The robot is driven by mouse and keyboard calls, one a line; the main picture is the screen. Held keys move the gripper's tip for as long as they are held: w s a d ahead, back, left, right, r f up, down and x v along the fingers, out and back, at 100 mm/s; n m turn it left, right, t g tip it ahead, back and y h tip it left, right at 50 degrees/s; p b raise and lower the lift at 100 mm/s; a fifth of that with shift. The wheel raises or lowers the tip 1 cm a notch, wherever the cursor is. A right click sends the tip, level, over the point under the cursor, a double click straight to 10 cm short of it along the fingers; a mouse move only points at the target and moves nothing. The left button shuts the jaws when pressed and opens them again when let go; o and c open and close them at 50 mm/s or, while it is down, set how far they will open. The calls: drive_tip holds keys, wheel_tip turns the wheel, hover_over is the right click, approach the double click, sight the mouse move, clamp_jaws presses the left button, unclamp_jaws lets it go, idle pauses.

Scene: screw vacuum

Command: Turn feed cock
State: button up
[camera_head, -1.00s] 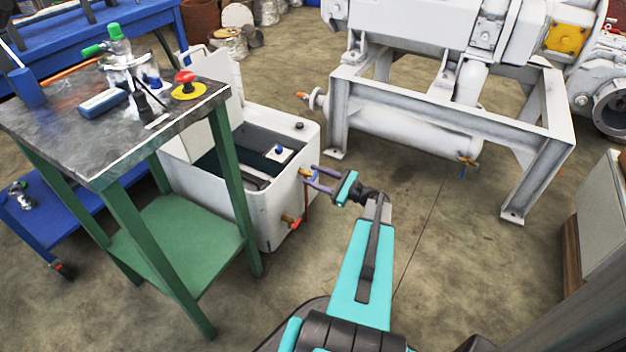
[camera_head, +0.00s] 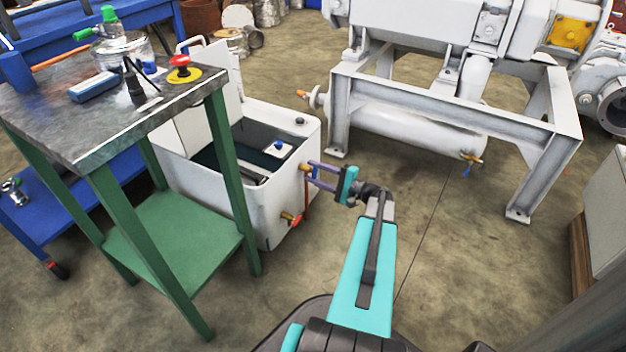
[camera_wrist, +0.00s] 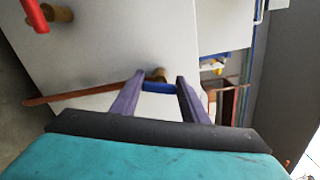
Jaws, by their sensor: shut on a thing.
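A small cock with a brass body (camera_head: 304,168) and a blue handle (camera_head: 315,173) sits on the right end wall of the white open tank (camera_head: 285,205). In the wrist view the blue handle (camera_wrist: 158,87) lies across between my two purple fingertips, with its brass stem behind it. My gripper (camera_head: 311,171) reaches it from the right and is shut on the blue handle; it also shows in the wrist view (camera_wrist: 156,85). A second cock with a red handle (camera_head: 293,219) is lower on the same wall, apart from my gripper. It shows at upper left in the wrist view (camera_wrist: 35,14).
A brown pipe (camera_head: 306,198) runs down the tank wall beside the blue cock. A green-legged metal-topped table (camera_head: 130,120) stands in front left of the tank. A white machine frame (camera_head: 460,105) stands behind right. Floor (camera_head: 430,240) right of my arm is clear.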

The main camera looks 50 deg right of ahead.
drive_tip(key=shift+s+a+f+n+b, duration=0.1)
drive_tip(key=shift+n+b, duration=0.3)
drive_tip(key=shift+n, duration=0.3)
drive_tip(key=shift+a+f+n+b, duration=0.1)
drive_tip(key=shift+n+b, duration=0.25)
drive_tip(key=shift+n, duration=0.35)
drive_tip(key=o, duration=1.1)
drive_tip(key=shift+d+r, duration=0.1)
drive_tip(key=shift+c, duration=0.2)
drive_tip(key=shift+d, duration=0.1)
